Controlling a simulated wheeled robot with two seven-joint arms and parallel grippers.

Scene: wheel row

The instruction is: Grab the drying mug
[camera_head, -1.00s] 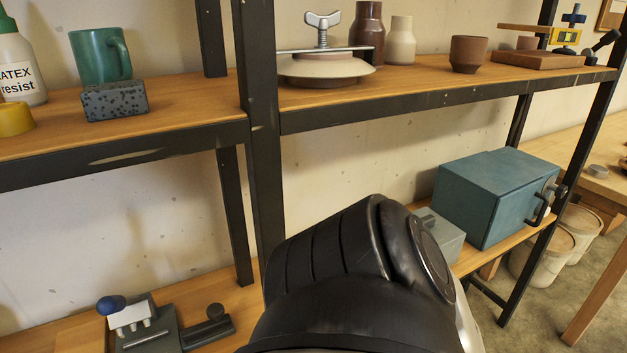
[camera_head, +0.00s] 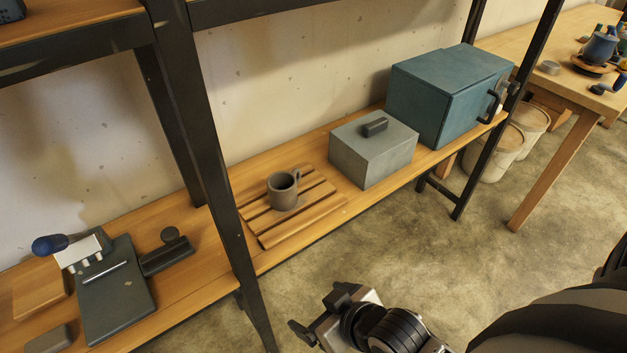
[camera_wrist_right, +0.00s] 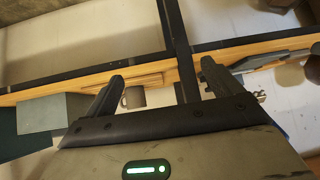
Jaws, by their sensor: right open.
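The drying mug is a grey-brown mug (camera_head: 283,190) standing upright on a slatted wooden rack (camera_head: 305,218) on the lower shelf. Its handle points to the right and back in the head view. My right gripper (camera_head: 318,313) is open and empty, in front of the shelf and below the mug in the picture, well apart from it. In the right wrist view the mug (camera_wrist_right: 134,97) shows small between the open fingers (camera_wrist_right: 160,84), nearer the left finger. My left gripper is not in view.
A dark shelf post (camera_head: 215,170) stands just left of the rack. A grey lidded box (camera_head: 372,153) and a blue-green cabinet (camera_head: 440,95) stand to its right. A dark press-like tool (camera_head: 112,292) lies left of the post. The floor in front is clear.

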